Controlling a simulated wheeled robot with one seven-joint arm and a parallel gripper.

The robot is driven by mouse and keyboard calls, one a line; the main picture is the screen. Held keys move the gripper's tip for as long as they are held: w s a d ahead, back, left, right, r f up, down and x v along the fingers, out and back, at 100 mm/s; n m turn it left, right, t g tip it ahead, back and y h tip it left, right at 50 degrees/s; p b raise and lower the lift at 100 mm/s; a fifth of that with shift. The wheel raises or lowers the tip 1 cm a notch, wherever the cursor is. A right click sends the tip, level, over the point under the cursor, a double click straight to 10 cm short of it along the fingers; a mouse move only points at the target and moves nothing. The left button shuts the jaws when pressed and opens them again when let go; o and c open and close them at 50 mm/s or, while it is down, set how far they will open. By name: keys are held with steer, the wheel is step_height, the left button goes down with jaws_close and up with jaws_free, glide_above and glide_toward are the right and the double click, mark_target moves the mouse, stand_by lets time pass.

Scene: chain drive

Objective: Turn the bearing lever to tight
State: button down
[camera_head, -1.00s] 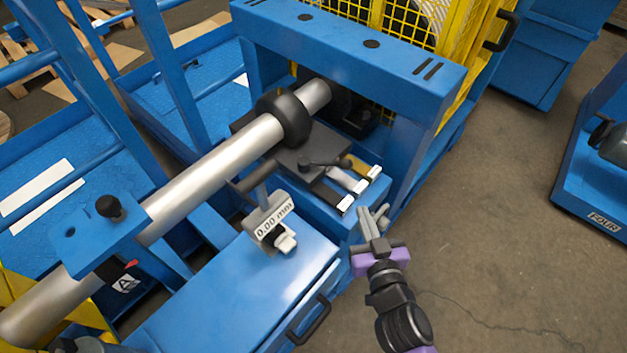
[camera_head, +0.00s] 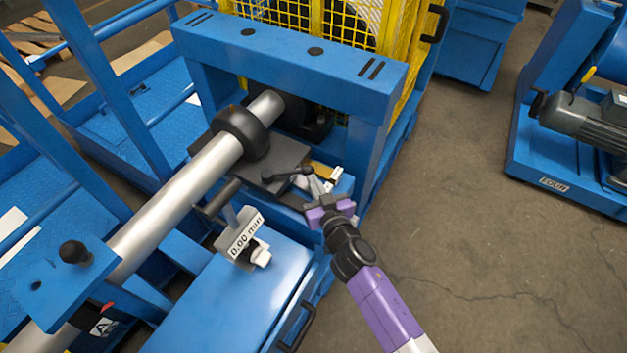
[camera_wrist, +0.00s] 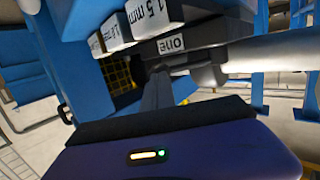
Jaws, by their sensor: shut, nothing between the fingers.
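The bearing lever (camera_head: 288,173) is a dark handle on the grey block beside the bearing, under the blue frame in the head view. My gripper (camera_head: 316,184) is shut and empty, its fingertips close to the right end of this lever. Whether they touch it I cannot tell. The black round bearing housing (camera_head: 241,133) sits around the silver shaft (camera_head: 172,204). In the wrist view the gripper fingers (camera_wrist: 158,90) point toward a dark block labelled "one" (camera_wrist: 172,45); the lever is not clear there.
Labelled shim pieces (camera_wrist: 150,12) lie close to the fingers. The blue frame beam (camera_head: 300,58) is above and behind. Open floor (camera_head: 470,230) lies to the right.

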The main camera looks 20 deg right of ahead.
steer(key=shift+w+f, duration=0.1)
steer(key=shift+w, duration=0.2)
steer(key=shift+w+d+p, duration=0.1)
steer(key=shift+p, duration=0.35)
